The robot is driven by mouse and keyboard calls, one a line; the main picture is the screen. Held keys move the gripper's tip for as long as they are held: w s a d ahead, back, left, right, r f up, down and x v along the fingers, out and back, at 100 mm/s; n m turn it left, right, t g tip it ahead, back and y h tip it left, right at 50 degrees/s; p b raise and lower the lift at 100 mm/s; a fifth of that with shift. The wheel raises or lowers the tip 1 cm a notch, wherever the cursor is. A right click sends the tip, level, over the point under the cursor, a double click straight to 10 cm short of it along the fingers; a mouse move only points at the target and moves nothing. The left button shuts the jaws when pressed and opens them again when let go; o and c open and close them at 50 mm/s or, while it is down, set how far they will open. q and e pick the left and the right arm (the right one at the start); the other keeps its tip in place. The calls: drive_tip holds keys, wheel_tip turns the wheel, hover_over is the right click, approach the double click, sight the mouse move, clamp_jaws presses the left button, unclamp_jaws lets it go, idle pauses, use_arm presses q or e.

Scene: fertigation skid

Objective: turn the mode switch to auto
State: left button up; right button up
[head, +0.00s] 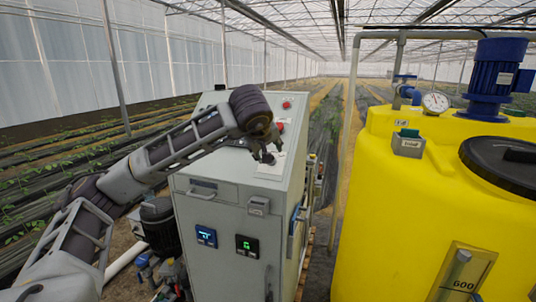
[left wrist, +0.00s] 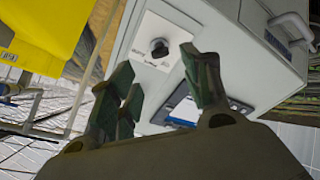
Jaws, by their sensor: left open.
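The mode switch appears to be the black knob (left wrist: 158,46) on a pale plate (left wrist: 150,30) on the grey cabinet, seen in the left wrist view. My left gripper (left wrist: 157,62) is open, with its greenish fingers apart and the knob showing between and just beyond their tips. The gap to the knob is hard to judge; nothing is held. In the head view, my left gripper (head: 265,153) hangs over the cabinet's (head: 215,180) top, above the pale plate (head: 272,168). The knob cannot be made out there. The knob's pointer and markings are too small to read.
Red buttons (head: 287,104) sit farther back on the cabinet top. Two small displays (head: 206,236) are on its front. A yellow tank (head: 400,215) with a blue motor (head: 495,75) and a gauge (head: 435,103) stands right, across a narrow gap.

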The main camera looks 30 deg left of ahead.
use_arm(q)
drive_tip(key=shift+v, duration=1.75)
